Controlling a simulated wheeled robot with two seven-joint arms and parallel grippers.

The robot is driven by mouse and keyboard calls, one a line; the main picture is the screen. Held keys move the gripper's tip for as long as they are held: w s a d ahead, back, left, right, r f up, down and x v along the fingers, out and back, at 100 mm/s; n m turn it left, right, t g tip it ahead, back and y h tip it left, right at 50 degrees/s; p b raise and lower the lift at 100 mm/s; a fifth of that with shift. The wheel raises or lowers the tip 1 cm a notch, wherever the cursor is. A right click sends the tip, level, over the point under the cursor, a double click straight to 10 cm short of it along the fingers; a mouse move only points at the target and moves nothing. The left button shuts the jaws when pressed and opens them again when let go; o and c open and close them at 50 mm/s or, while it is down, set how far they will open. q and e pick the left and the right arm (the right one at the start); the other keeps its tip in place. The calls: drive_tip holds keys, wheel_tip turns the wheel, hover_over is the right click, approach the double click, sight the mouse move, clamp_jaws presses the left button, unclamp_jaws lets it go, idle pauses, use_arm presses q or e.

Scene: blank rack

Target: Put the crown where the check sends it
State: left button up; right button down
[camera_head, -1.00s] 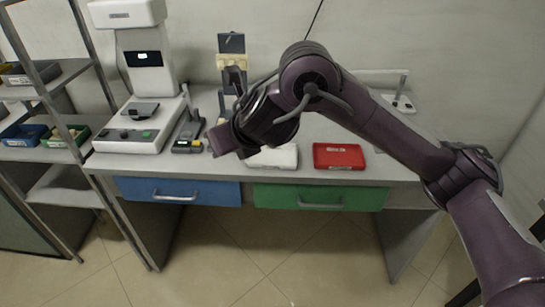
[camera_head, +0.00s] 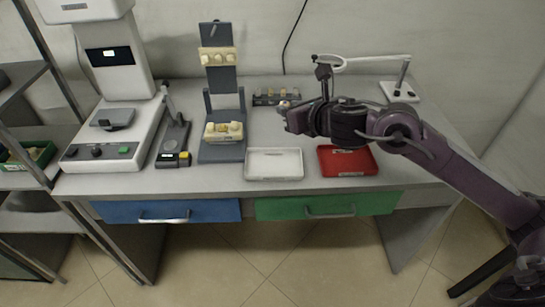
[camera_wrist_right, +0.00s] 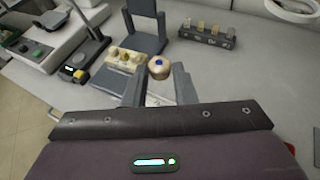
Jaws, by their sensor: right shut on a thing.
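The crown (camera_wrist_right: 159,68) shows between the two fingertips in the right wrist view, held above the bench. In the head view the crown (camera_head: 283,105) is tiny. The articulator (camera_head: 222,145) stands to the left with cream dental models on its base and its upright part. A small gauge-like device (camera_head: 171,146) with a lit display stands left of it. A white tray (camera_head: 274,163) and a red tray (camera_head: 346,161) lie at the front edge. My left gripper is out of view.
A dark block (camera_head: 268,98) with several small pieces stands at the back. A ring lamp (camera_head: 398,90) stands at the back right. A large white machine (camera_head: 119,68) with a screen fills the left. Blue (camera_head: 165,210) and green (camera_head: 325,206) drawers are shut. The bench's right side is clear.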

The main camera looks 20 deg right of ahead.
drive_tip(key=b, duration=0.2)
hover_over(289, 171)
wheel_tip(289, 171, down, 10)
drive_tip(key=r, duration=0.1)
wheel_tip(289, 171, down, 4)
wheel_tip(289, 171, down, 2)
drive_tip(key=shift+s+f, duration=0.1)
drive_tip(key=shift+f, duration=0.05)
wheel_tip(289, 171, down, 2)
drive_tip(key=shift+f, duration=0.65)
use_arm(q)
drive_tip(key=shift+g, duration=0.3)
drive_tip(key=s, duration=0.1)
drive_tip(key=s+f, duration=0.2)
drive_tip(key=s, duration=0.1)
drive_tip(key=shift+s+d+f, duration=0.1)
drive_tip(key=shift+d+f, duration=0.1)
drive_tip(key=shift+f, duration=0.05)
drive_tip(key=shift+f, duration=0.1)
use_arm(e)
drive_tip(key=shift+f, duration=0.15)
